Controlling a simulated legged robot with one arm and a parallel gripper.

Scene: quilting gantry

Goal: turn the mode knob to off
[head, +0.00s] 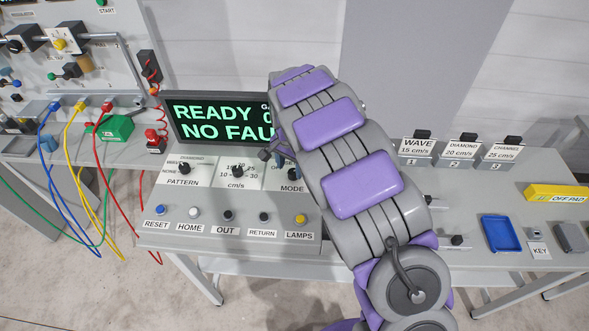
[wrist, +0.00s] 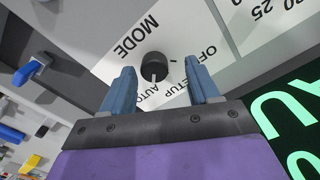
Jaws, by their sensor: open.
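The mode knob (wrist: 155,66) is round and black, on a white plate lettered MODE, OFF, SETUP and AUTO. In the wrist view its small white mark points down, towards the word AUTO. My gripper (wrist: 161,71) is open, with its two blue fingers apart on either side of the knob in the picture. I cannot tell whether either finger touches it. In the head view my gripper (head: 277,158) is just above the MODE label (head: 291,188) at the panel's right, and my arm hides most of the knob area.
The control panel (head: 228,222) also carries a pattern knob (head: 183,168), a speed knob (head: 237,171) and a row of buttons. The display (head: 222,119) stands close behind, reading READY and NO FAU. A blue tray (head: 501,233) lies right; cables (head: 82,165) hang at left.

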